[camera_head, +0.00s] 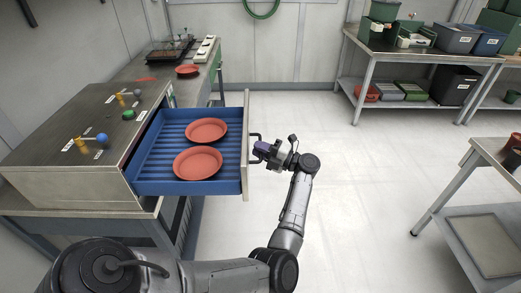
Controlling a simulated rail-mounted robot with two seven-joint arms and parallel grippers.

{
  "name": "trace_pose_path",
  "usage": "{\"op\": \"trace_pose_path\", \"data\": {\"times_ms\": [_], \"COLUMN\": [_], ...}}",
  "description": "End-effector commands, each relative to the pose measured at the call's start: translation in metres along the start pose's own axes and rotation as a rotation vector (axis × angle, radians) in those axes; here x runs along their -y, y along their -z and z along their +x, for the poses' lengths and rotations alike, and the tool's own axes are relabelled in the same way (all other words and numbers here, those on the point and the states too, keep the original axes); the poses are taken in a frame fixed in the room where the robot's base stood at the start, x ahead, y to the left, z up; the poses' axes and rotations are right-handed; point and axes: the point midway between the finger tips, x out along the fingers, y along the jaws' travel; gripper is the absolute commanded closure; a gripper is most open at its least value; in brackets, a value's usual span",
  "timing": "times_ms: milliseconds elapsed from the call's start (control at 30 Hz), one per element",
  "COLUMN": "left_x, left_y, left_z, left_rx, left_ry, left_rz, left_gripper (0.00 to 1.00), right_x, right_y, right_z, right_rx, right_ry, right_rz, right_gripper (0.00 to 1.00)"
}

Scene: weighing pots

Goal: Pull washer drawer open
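The washer drawer (243,172) stands pulled far out to the right from its grey-topped cabinet (60,125). Its inside is blue and ribbed, and two round terracotta saucers lie in it, a back one (207,130) and a front one (197,163). A dark bar handle (253,137) is on the drawer's front. My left gripper (262,149) is at the handle, its fingertips over the middle of the bar. The fingers are small and overlap the handle, so whether they are closed on it is unclear. My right gripper is not in view.
Small coloured knobs stand on the cabinet top. A bench (135,68) behind it holds a tray and another saucer (187,70). A metal shelf table (400,55) with bins stands at the back right, another table (485,155) at right. The floor between is clear.

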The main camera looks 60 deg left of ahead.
Motion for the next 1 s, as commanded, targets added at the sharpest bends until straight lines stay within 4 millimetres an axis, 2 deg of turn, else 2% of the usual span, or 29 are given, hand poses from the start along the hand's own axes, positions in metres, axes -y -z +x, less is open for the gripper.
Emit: {"op": "trace_pose_path", "data": {"times_ms": [33,200,533,667,1000], "left_x": [0.0,0.0,0.0,-0.001,-0.001], "left_y": [0.0,0.0,-0.001,-0.001,-0.001], "left_z": [0.0,0.0,-0.007,-0.025,-0.093], "left_rx": [0.0,0.001,0.004,0.006,0.005], "left_ry": [0.0,0.0,0.0,0.001,0.001], "left_rz": [0.0,0.0,0.001,0.002,0.002], "left_gripper": [0.78,0.63,0.63,0.63,0.63], "right_x": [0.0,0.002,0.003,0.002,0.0], "right_y": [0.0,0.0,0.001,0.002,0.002], "right_z": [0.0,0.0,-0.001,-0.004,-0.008], "right_rx": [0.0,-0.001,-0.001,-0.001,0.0], "right_ry": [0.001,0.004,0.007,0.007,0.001], "right_rz": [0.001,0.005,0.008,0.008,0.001], "right_gripper": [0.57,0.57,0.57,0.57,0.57]}}
